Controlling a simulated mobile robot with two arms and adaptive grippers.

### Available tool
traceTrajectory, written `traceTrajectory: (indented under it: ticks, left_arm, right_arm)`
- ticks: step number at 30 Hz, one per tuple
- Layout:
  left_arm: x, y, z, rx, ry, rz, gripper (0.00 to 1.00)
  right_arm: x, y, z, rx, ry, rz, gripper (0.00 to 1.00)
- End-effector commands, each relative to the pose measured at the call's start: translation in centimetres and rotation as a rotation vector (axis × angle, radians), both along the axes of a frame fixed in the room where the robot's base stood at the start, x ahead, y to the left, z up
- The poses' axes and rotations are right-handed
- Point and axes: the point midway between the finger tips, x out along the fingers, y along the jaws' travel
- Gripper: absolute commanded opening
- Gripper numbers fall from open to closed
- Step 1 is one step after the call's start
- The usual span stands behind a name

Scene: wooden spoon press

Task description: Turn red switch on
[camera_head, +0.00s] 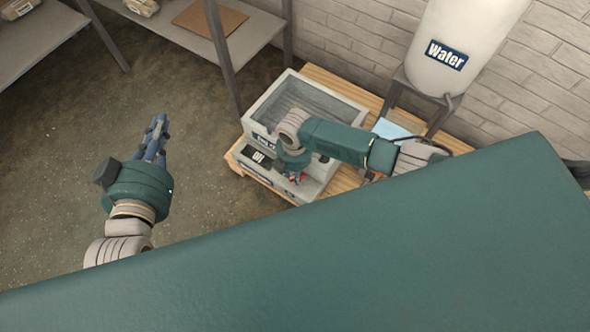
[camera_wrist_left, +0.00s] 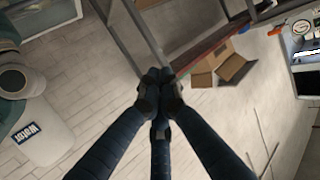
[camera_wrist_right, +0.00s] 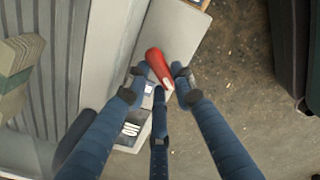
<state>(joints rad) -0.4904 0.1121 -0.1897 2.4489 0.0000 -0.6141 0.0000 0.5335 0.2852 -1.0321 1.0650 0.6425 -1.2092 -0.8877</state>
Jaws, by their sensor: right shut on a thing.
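The red switch (camera_wrist_right: 158,65) is a red lever on a pale grey machine (camera_wrist_right: 185,30), seen in the right wrist view. My right gripper (camera_wrist_right: 160,78) is shut on the switch, its blue fingers on both sides of it. My left gripper (camera_head: 157,133) is far to the left over open floor, empty. Its fingertips meet in the left wrist view (camera_wrist_left: 160,80), so it is shut.
The machine has an open grey basin (camera_head: 350,110) and stands on a wooden pallet (camera_head: 335,80). A white water tank (camera_head: 465,45) stands behind it on the right. Grey shelves (camera_head: 180,30) are at the back left. The floor (camera_head: 60,150) around my left gripper is clear.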

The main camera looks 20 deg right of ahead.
Motion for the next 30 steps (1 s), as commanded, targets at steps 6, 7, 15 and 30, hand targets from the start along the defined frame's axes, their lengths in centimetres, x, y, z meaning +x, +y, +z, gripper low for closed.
traceTrajectory:
  ticks: [6,7,15,30]
  left_arm:
    - [-1.2,0.7,-2.8,0.032,0.129,0.008,0.0]
    - [-1.4,0.7,-3.0,0.035,0.142,0.009,0.0]
    - [-2.3,1.2,-4.7,0.052,0.219,0.014,0.0]
    - [-2.8,1.4,-5.5,0.061,0.256,0.017,0.0]
  right_arm:
    - [-0.2,0.2,0.1,0.001,0.0,0.207,0.0]
    - [-0.2,0.2,0.1,0.001,0.0,0.234,0.0]
    - [-0.4,0.3,0.1,0.001,0.0,0.461,0.0]
    - [-0.6,0.4,0.0,0.003,0.0,0.672,0.0]
